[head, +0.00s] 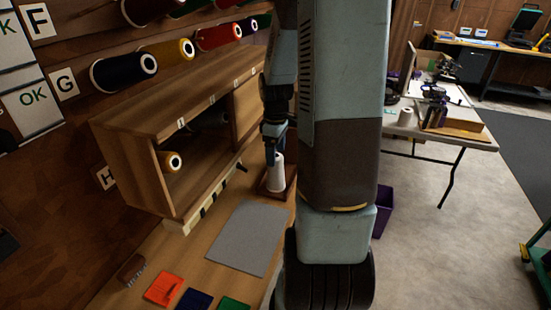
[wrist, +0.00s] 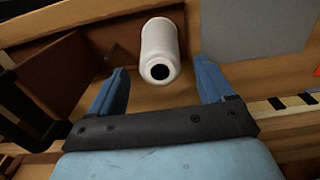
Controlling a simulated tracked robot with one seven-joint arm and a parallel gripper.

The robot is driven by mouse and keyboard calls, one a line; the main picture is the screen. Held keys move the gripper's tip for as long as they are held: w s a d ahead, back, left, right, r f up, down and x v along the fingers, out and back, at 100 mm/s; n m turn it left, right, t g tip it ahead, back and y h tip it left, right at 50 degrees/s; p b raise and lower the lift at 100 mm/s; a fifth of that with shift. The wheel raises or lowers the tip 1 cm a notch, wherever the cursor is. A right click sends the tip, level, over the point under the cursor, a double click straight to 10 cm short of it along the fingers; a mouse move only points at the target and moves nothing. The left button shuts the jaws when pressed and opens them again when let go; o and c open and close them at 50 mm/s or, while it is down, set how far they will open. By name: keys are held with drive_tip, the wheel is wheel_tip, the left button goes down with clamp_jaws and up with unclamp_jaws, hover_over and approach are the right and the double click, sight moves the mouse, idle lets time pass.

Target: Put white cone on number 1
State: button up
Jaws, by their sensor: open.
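The white cone (head: 276,172) stands in a brown wooden tray (head: 264,187) at the far end of the bench. In the wrist view the white cone (wrist: 160,38) has its dark-holed end towards me, ahead of and between my fingers. My gripper (wrist: 163,75) is open and empty, with a blue finger on each side of the cone, apart from it. In the head view my gripper (head: 273,147) hangs just above the cone, partly hidden by my arm. The wooden cabinet (head: 141,174) carries small number labels; the leftmost label (head: 181,123) seems to read 1.
A grey mat (head: 247,237) and coloured pads (head: 164,289) lie on the bench. Cones hang on the wall above, including a black one (head: 123,72).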

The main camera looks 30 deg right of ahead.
wheel_tip(320, 180, up, 10)
drive_tip(key=shift+r, duration=0.25)
drive_tip(key=s+a+r+m+t, duration=0.2)
drive_tip(key=s+a+r+m, duration=0.1)
drive_tip(key=s+a+r, duration=0.3)
drive_tip(key=s+a+r+m+t, duration=0.3)
drive_tip(key=s+a+r, duration=0.3)
drive_tip(key=s+a, duration=0.4)
drive_tip(key=shift+s+r+m+t, duration=0.35)
drive_tip(key=shift+s+m, duration=0.2)
drive_tip(key=shift+m, duration=0.25)
